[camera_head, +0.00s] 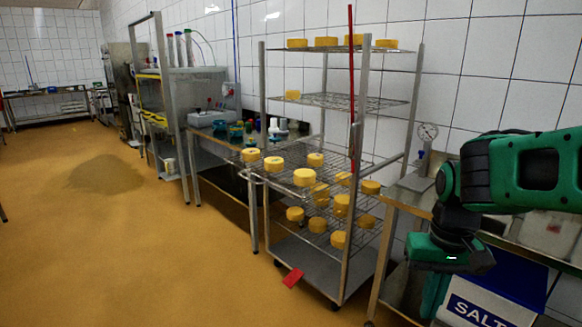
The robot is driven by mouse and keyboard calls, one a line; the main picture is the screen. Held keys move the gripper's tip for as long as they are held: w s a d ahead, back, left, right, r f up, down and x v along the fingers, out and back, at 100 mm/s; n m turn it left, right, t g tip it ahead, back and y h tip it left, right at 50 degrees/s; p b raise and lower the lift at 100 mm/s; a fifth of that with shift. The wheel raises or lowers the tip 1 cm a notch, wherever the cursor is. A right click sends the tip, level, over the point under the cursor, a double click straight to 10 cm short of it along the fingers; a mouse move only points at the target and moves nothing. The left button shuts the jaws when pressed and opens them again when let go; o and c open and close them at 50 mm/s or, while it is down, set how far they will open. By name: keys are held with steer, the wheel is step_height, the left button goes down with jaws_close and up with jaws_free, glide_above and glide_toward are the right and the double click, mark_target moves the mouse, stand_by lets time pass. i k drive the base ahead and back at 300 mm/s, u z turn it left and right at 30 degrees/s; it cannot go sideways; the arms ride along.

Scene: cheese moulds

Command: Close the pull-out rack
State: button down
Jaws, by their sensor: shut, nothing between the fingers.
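The pull-out rack (268,179) is a wire shelf in the metal trolley (361,130), at about mid height. Its front end sticks out to the left, past the trolley's posts, so it stands pulled out. Several yellow cheeses (304,177) sit on it, one near its front corner. My gripper (434,300) is at the right, pointing down, in front of the side table and apart from the rack. Its fingers look closed, with nothing visible between them. Part of the rack's far side is hidden by a post and cheeses.
More cheeses stand on the trolley's upper and lower shelves. A box marked SALT (480,306) is beside my gripper. Open floor (150,250) lies left.

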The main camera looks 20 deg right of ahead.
mark_target(267, 181)
steer(key=z, duration=0.2)
steer(key=i, duration=1.3)
steer(key=u, duration=0.35)
